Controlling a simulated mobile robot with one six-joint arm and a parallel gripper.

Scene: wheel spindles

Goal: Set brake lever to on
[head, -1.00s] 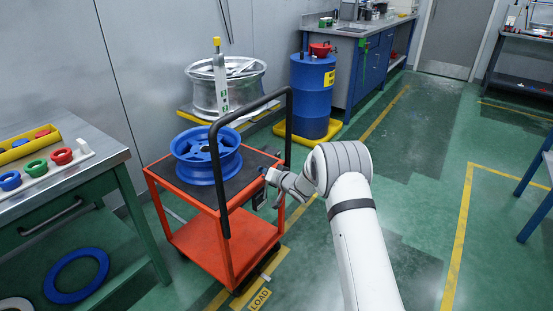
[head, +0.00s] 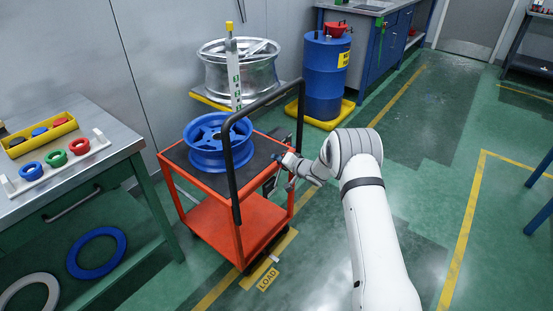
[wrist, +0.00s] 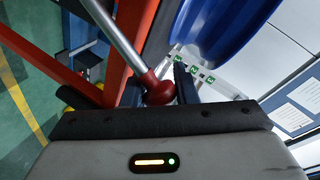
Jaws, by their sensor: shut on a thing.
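The brake lever (wrist: 113,32) is a silver rod with a dark red knob (wrist: 158,90), seen in the wrist view. My gripper (wrist: 157,88) is shut on the red knob, with one dark finger on each side of it. In the head view my gripper (head: 283,160) is at the right side of the orange cart (head: 243,222), just below its top. The lever is small and partly hidden there, and any on or off marks cannot be read.
A blue wheel (head: 219,145) lies on the cart's top beside the black push handle (head: 232,170). A workbench (head: 60,195) with coloured rings stands at left. A silver wheel (head: 238,70) and a blue barrel (head: 327,75) are behind.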

